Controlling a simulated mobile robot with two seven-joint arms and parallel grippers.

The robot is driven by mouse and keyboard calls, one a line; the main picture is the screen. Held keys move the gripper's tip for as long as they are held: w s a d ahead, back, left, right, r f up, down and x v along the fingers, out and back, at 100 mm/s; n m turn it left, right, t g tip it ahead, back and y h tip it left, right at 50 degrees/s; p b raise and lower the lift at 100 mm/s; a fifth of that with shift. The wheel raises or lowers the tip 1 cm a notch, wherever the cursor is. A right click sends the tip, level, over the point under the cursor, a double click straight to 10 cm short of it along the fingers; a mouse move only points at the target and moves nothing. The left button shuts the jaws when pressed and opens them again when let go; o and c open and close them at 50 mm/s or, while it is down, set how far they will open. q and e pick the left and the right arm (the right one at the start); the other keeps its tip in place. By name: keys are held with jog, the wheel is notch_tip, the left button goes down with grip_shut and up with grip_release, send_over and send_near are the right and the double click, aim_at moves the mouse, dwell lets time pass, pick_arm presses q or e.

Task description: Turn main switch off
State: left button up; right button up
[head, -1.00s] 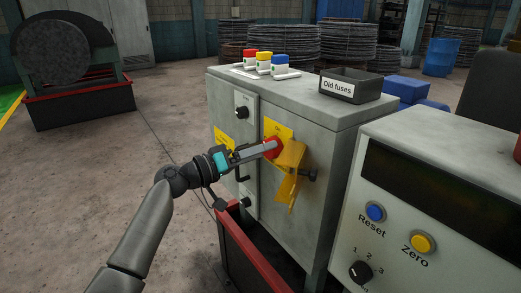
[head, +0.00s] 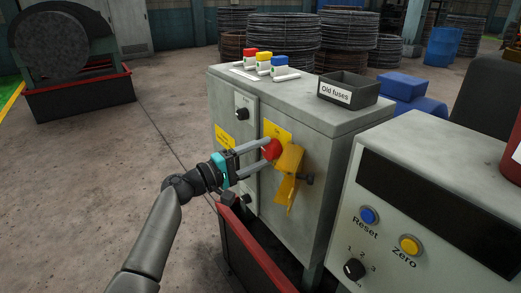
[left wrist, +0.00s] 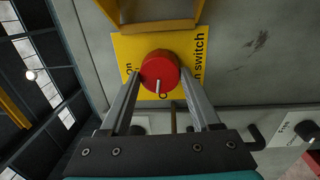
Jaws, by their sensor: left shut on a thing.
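The main switch is a round red knob (head: 272,149) on a yellow label plate (head: 278,129) on the front of the grey cabinet. In the left wrist view the knob (left wrist: 160,69) has a white mark pointing down in the picture, and the words "On" and "switch" show on the plate. My left gripper (head: 265,150) is shut on the knob, with one finger on each side; the fingers also show in the left wrist view (left wrist: 160,80). A yellow guard (head: 288,178) stands out from the cabinet right beside the knob. My right gripper is not in view.
Three coloured fuses (head: 264,65) and the "Old fuses" box (head: 348,88) stand on the cabinet top. A grey console (head: 430,200) stands at the right. Below my left gripper is a red-edged frame (head: 250,250). Open floor lies at the left.

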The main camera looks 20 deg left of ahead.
pick_arm(q)
jog(key=shift+n, duration=0.4)
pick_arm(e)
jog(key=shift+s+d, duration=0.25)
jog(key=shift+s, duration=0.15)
pick_arm(q)
jog(key=o, duration=1.4)
jog(key=shift+c, duration=0.2)
jog(key=p+v, duration=0.1)
jog(key=v, duration=1.4)
jog(key=shift+s, duration=0.2)
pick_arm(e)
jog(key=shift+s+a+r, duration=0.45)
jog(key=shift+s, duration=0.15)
